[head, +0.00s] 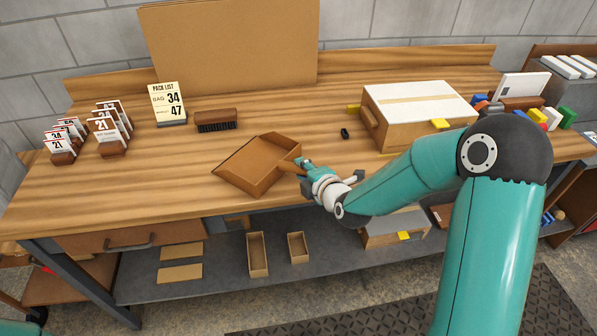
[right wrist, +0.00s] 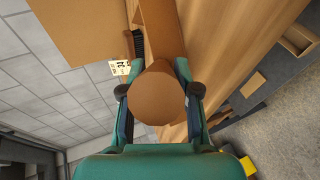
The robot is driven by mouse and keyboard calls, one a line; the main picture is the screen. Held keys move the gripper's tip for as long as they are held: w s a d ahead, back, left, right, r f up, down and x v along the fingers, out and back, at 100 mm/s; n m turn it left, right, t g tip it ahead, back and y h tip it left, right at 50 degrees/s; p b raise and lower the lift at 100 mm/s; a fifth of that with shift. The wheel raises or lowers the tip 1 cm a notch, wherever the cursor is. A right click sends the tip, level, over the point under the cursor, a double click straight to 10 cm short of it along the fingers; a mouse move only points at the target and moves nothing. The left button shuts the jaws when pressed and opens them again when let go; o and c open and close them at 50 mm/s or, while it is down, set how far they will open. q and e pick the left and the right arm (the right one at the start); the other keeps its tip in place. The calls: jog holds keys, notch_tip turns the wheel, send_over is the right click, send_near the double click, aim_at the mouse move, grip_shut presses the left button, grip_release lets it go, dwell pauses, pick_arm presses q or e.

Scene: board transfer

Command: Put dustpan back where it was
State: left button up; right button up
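The dustpan (head: 262,178) is a brown, shallow, open-fronted tray near the front edge of the workbench (head: 330,172), its open side toward the left. My right gripper (head: 303,167) is at its handle on the right side. In the right wrist view my right gripper (right wrist: 155,88) has one finger on each side of the thick round handle (right wrist: 157,92), closed against it. I cannot tell whether the pan touches the bench top or hangs just above it. My left gripper is not in view; only a bit of teal arm shows at the bottom left corner.
A brush (head: 216,119) and a pack list card (head: 168,103) showing 34 and 47 stand behind the dustpan. Number cards (head: 107,127) stand at the left. A large box (head: 412,110) stands to the right. Bench left of the dustpan is clear.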

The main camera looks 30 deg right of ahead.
jog(key=o, duration=0.4)
jog(key=shift+c, duration=0.2)
